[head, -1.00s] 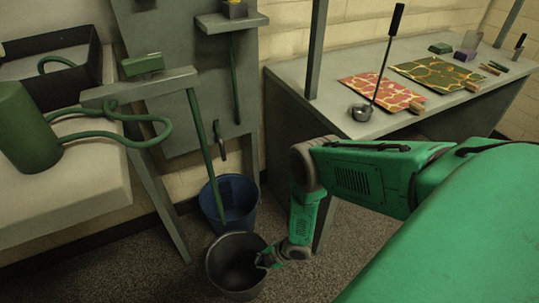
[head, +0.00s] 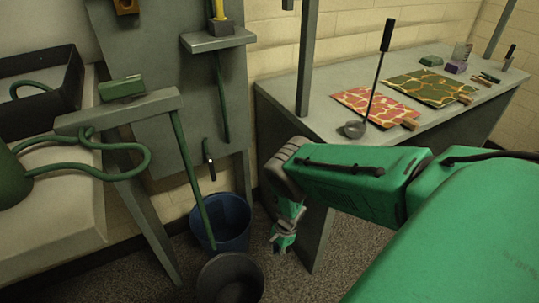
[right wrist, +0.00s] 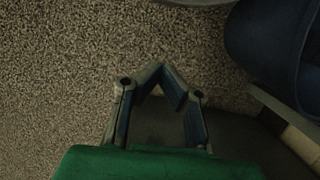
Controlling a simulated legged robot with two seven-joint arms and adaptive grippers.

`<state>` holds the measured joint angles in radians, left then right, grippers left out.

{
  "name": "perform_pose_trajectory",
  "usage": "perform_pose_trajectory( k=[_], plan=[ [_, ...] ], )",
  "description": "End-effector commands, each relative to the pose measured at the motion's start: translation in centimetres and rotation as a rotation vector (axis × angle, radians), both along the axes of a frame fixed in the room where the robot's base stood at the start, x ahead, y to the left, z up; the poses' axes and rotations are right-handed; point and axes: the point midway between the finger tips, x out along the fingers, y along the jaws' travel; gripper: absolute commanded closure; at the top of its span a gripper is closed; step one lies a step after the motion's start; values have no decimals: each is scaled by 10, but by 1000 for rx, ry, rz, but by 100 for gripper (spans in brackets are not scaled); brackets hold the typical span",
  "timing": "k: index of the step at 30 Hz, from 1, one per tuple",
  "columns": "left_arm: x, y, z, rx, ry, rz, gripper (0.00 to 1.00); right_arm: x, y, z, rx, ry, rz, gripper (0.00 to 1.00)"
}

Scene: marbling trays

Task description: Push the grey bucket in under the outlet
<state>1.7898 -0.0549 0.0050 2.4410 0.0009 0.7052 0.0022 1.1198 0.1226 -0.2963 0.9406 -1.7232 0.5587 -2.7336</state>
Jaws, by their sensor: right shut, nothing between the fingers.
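The grey bucket (head: 230,281) stands on the floor at the bottom of the head view, its lower part cut off by the frame. A green pipe (head: 192,170) slants down from the left bench; its lower end overlaps the blue bucket (head: 228,226) in the picture. I cannot tell whether this end is the outlet. My right gripper (head: 283,243) is shut and empty, to the right of both buckets and apart from the grey one. In the right wrist view its fingertips (right wrist: 161,72) meet over bare floor, with the blue bucket (right wrist: 268,45) at upper right. My left gripper is not in view.
The right table (head: 300,100) carries two patterned sheets and a ladle (head: 355,129); its side panel stands right of my gripper. The left bench (head: 60,218) has slanting legs and a green hose (head: 140,172). Floor is free right of the grey bucket.

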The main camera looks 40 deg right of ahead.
Motion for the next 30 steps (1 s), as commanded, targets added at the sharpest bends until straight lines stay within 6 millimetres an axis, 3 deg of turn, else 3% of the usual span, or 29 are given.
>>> perform_pose_trajectory(
  k=[6, 15, 21, 30],
  plan=[
    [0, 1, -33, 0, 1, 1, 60, 0, 10, -47, 6, 2, -2, 100],
    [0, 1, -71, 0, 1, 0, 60, 3, 23, -99, 7, 2, -4, 100],
    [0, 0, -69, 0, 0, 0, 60, 9, 53, -90, 6, 1, -8, 100],
    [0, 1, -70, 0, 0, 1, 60, 11, 61, -89, 6, 2, -8, 100]
  ],
)
